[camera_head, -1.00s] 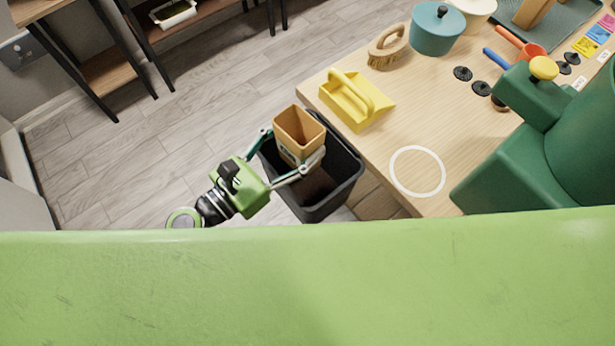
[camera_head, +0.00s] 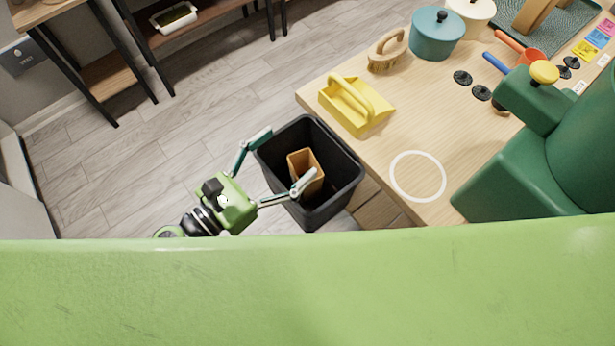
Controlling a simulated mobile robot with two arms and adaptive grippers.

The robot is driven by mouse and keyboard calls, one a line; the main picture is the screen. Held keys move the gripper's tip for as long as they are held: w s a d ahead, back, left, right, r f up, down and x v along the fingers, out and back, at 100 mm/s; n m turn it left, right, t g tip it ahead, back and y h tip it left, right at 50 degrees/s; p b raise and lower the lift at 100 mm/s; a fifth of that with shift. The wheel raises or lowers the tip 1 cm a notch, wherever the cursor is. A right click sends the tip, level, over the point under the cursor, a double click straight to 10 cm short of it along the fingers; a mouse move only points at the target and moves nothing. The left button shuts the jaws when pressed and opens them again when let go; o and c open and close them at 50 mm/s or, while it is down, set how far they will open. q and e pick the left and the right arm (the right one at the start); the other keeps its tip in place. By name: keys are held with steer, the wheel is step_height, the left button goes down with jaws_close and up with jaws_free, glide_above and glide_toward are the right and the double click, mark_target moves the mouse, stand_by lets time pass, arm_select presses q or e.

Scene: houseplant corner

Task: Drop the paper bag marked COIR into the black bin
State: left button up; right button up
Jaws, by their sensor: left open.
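The black bin (camera_head: 337,198) stands on the floor beside the left edge of the wooden table. The brown paper bag (camera_head: 305,162) is inside the bin, below its rim, with its open top facing up. No marking on it can be read from here. My left gripper (camera_head: 279,163) is open, with its fingers spread apart over the bin's near left side. One fingertip is at the bin's upper left rim and the other overlaps the bag's lower right in the picture. The gripper no longer holds the bag. My right gripper is not in view.
Shelves (camera_head: 100,75) stand at the upper left. The floor left of the bin is clear.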

arm_select(q)
steer(key=v, duration=0.9)
steer(key=s+a+f+m+g+y, duration=0.1)
steer(key=a+f+m+g+y, duration=0.15)
steer(key=f, duration=0.85)
steer(key=s+a+f+m+g+y, duration=0.1)
steer(key=s+a+f+m+y, duration=0.15)
steer(key=f, duration=0.95)
steer(key=s+a+f+m+g+y, duration=0.15)
steer(key=f+m, duration=0.25)
steer(key=f, duration=0.7)
steer(key=s+a+f+m+g+y, duration=0.3)
steer(key=s+f+m, duration=0.6)
steer(key=f+m, duration=0.1)
steer(key=s+a+f+m+g+y, duration=0.3)
steer(key=s+a+f+m+y, duration=0.1)
steer(key=s+f+m, duration=0.6)
steer(key=shift+s+a+f, duration=0.25)
steer(key=shift+s+f, duration=0.05)
steer(key=shift+f, duration=0.55)
steer(key=shift+d, duration=0.1)
